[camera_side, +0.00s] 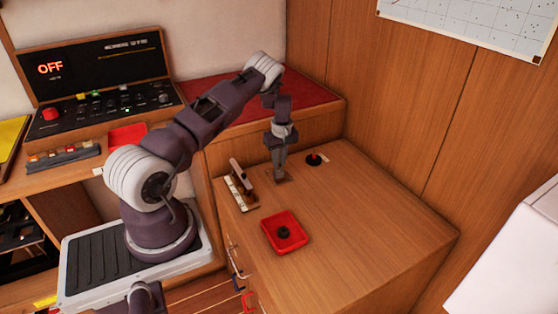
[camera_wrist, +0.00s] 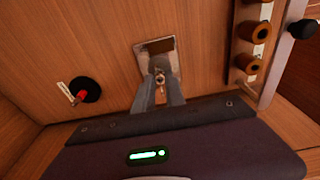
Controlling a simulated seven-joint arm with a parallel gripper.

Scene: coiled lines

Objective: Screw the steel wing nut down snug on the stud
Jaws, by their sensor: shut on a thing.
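A small metal plate (camera_wrist: 148,48) is fixed to the wooden top; in the side view its edge (camera_side: 288,180) shows beneath my gripper. My gripper (camera_wrist: 159,83) points down at the plate, with its fingers closed around a small steel piece, the wing nut (camera_wrist: 160,76), at the plate's near side. My gripper (camera_side: 280,176) hides the wing nut and stud in the side view. The stud's thread is too small and covered to make out, so I cannot tell how far down the nut sits.
A rack with brown round pieces (camera_wrist: 262,33) stands close by; it also shows in the side view (camera_side: 240,196). A black disc with a red knob (camera_side: 314,160) lies behind. A red tray (camera_side: 268,222) holds a dark round part. The top's right side is clear.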

